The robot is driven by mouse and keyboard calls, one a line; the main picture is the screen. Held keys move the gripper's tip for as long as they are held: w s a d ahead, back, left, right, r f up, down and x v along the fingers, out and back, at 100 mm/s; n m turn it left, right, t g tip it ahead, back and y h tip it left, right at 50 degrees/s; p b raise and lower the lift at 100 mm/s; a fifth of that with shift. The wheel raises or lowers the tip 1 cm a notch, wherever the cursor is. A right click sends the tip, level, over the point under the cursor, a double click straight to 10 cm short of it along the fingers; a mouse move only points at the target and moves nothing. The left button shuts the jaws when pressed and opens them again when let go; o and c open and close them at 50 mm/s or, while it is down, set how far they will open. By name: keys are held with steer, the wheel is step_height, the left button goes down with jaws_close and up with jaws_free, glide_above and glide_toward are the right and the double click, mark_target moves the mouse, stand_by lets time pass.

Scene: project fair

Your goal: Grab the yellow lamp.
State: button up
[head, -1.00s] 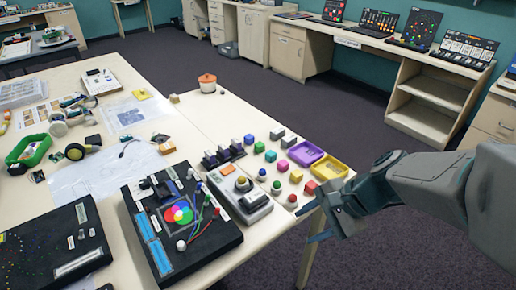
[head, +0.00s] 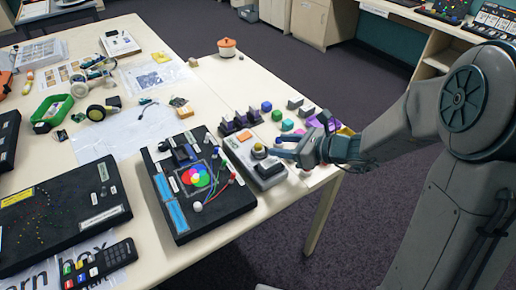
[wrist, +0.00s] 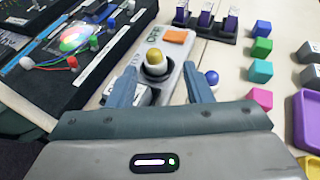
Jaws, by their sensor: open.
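In the head view the lamp (head: 259,150) shows on the box near the table's right edge. My gripper (wrist: 158,72) is open and empty. In the wrist view its two fingers stand left and right of the lamp, with gaps on both sides; contact is not visible. In the head view my gripper (head: 279,146) is just right of the lamp, above the box.
A black board with a color wheel (wrist: 75,31) lies left of the box. A blue ball (wrist: 211,77) sits close by the right finger. Colored cubes (wrist: 262,71), a purple tray (wrist: 308,118) and a rack of purple pieces (wrist: 206,25) stand right and behind.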

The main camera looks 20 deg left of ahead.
mark_target(260, 145)
steer(key=x, duration=0.4)
steer(key=s+p+x, duration=0.1)
steer(key=x, duration=0.1)
steer(key=shift+w+a, duration=0.1)
steer(key=shift+a, duration=0.2)
steer(key=shift+c, duration=0.4)
jaws_close()
